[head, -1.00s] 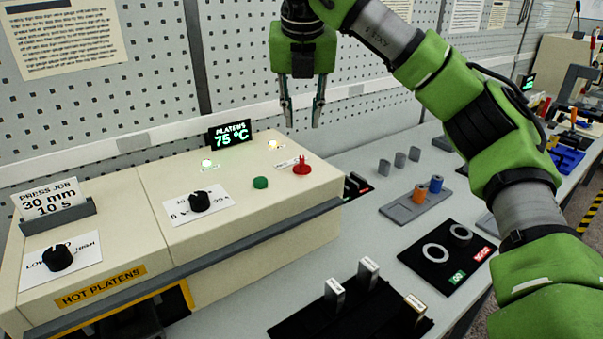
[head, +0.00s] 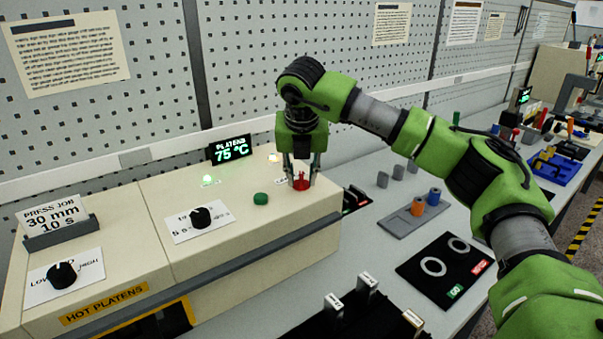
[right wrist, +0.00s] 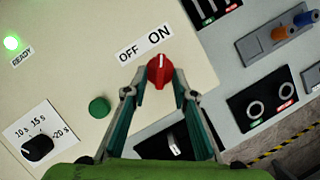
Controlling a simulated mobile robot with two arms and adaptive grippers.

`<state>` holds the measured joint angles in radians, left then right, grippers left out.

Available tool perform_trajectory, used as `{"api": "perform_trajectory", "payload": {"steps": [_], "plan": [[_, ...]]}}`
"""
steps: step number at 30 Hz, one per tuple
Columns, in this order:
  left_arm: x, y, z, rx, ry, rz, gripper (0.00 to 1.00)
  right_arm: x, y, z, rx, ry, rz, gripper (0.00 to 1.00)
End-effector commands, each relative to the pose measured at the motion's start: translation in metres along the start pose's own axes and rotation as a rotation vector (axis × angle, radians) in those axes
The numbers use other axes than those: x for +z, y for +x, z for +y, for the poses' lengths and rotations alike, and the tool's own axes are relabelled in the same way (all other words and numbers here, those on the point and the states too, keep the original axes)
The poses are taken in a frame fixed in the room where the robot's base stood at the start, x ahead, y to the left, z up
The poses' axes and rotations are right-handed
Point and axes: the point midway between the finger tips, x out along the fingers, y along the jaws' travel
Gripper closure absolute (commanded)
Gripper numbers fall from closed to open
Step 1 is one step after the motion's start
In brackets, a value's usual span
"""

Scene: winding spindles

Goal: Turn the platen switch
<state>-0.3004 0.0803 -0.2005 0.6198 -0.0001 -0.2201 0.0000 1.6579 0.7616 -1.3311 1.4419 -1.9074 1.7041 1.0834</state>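The platen switch, a red knob (head: 300,181), sits on the cream press housing at its right end. In the right wrist view the red knob (right wrist: 160,73) has a white mark pointing up toward the ON side of its OFF/ON label (right wrist: 145,46). My right gripper (head: 301,182) points down over the knob. Its fingers are open, one on each side of it, and no clear contact shows. My left gripper is not in view.
A green button (head: 261,199) and a black timer knob (head: 201,218) are left of the switch. The display (head: 231,149) reads PLATENS 75 °C. A green READY light (right wrist: 11,43) glows. Another black knob (head: 61,275) is far left. Trays with rings (head: 433,266) and spools stand right.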

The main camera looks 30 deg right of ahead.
Motion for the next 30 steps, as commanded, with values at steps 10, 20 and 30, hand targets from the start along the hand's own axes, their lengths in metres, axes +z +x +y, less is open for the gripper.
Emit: {"api": "perform_trajectory", "payload": {"steps": [10, 20, 30], "plan": [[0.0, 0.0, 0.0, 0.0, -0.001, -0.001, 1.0, 0.0, 0.0, 0.0, 0.0, 0.001, 0.0, 1.0], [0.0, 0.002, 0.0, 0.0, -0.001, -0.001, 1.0, 0.0, 0.0, -0.001, 0.009, -0.018, 0.0, 1.0], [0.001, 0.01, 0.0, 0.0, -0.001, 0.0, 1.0, 0.001, 0.001, -0.004, 0.081, -0.19, -0.001, 1.0]]}}
